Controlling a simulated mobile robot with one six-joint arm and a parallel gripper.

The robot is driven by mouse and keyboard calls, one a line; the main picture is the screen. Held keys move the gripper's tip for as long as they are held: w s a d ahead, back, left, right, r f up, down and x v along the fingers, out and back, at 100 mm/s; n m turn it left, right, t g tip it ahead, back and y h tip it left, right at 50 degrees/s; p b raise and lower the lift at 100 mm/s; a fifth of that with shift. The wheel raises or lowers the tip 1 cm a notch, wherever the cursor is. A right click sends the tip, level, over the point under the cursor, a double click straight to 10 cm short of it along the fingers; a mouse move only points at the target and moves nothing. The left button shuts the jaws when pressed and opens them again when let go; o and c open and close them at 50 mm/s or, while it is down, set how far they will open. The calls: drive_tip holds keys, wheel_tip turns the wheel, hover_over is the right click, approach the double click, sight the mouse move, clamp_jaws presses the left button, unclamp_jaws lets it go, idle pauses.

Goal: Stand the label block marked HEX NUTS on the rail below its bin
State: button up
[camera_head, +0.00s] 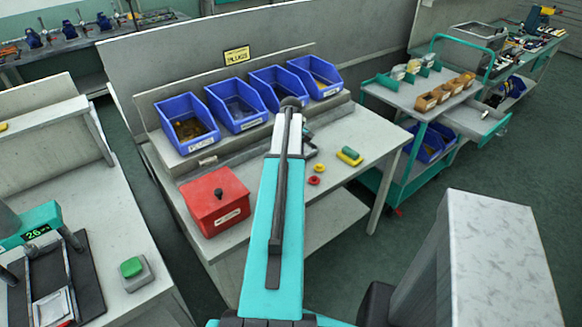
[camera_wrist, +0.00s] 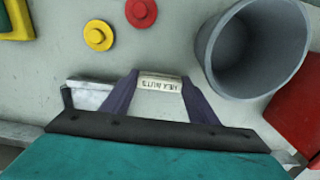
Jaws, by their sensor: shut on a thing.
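In the wrist view my gripper (camera_wrist: 160,88) is shut on a small pale label block (camera_wrist: 160,81), held between its two dark purple fingers. The block's face reads HEX NUTS, upside down in this view. The bench top lies beneath it; I cannot tell the height. In the head view my arm hides the block and most of the gripper. Several blue bins (camera_head: 186,124) stand in a row at the back of the bench, with small white labels too small to read. The grey rail (camera_head: 238,143) runs below them. A pale block (camera_head: 207,161) sits at the rail below the leftmost bin.
A grey cup (camera_wrist: 254,47) stands close right of the held block. A red box (camera_head: 215,200) is at the bench's front left. Red (camera_head: 314,180) and yellow (camera_head: 319,167) round pieces and a yellow-green piece (camera_head: 349,157) lie on the bench. A teal cart (camera_head: 420,95) stands right.

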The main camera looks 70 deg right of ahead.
drive_tip(key=shift+r, duration=0.15)
wheel_tip(320, 180, up, 10)
drive_tip(key=b, duration=0.2)
idle(0.4)
idle(0.6)
